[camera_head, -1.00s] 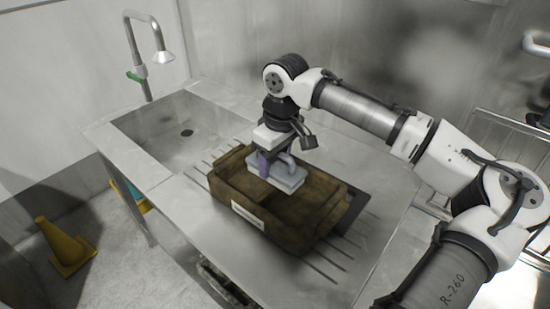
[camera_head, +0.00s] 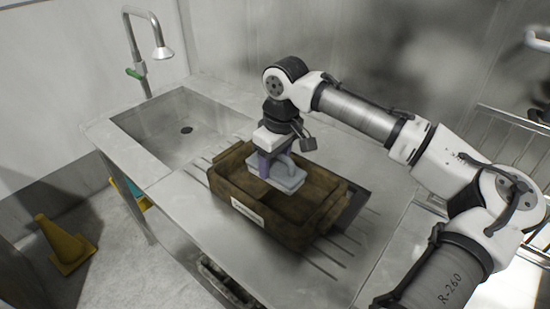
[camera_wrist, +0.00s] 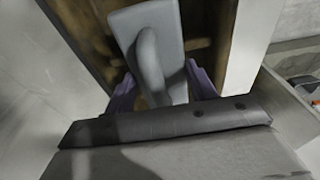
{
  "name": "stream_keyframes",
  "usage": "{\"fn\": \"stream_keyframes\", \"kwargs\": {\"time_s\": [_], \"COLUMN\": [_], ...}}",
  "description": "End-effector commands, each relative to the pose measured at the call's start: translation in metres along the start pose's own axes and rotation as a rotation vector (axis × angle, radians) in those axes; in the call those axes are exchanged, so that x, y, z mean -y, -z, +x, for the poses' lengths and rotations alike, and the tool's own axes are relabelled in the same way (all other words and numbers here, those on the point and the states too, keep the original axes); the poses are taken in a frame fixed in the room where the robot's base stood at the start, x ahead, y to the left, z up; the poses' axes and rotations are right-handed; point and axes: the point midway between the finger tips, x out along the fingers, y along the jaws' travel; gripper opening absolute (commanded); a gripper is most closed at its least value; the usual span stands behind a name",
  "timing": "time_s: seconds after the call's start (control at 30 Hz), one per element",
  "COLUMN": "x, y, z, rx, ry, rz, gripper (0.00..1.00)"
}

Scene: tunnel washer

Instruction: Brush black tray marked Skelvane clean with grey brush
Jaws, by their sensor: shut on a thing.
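A brown-stained tray (camera_head: 285,234) with a white label on its near side sits on the steel counter. The label is too small to read. Its inside walls and floor look brown and dirty. My gripper (camera_head: 267,163) is above the tray, pointing down, shut on the handle of a grey brush (camera_head: 286,181). The brush is over the tray's inside; its bristles are hidden, and I cannot tell whether they touch the floor. In the wrist view, the purple fingers of my gripper (camera_wrist: 160,88) stand either side of the grey brush's handle (camera_wrist: 150,50), with brown tray surface beneath.
A sink basin (camera_head: 175,125) with a tall tap (camera_head: 140,50) lies left of the tray. Drain grooves run in the counter (camera_head: 235,265) around the tray. A dark flat patch (camera_head: 355,205) shows at its right. A yellow cone (camera_head: 65,245) stands on the floor.

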Motion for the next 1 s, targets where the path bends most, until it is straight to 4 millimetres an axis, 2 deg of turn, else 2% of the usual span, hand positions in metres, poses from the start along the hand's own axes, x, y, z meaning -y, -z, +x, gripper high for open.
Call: {"fn": "stream_keyframes", "kwargs": {"time_s": [0.6, 1.0], "x": [0.0, 0.0], "y": [-0.003, -0.039], "z": [0.012, 0.005], "rx": [0.0, -0.002], "ry": [0.0, 0.001], "rz": [0.0, 0.0], "gripper": [0.15, 0.15]}}
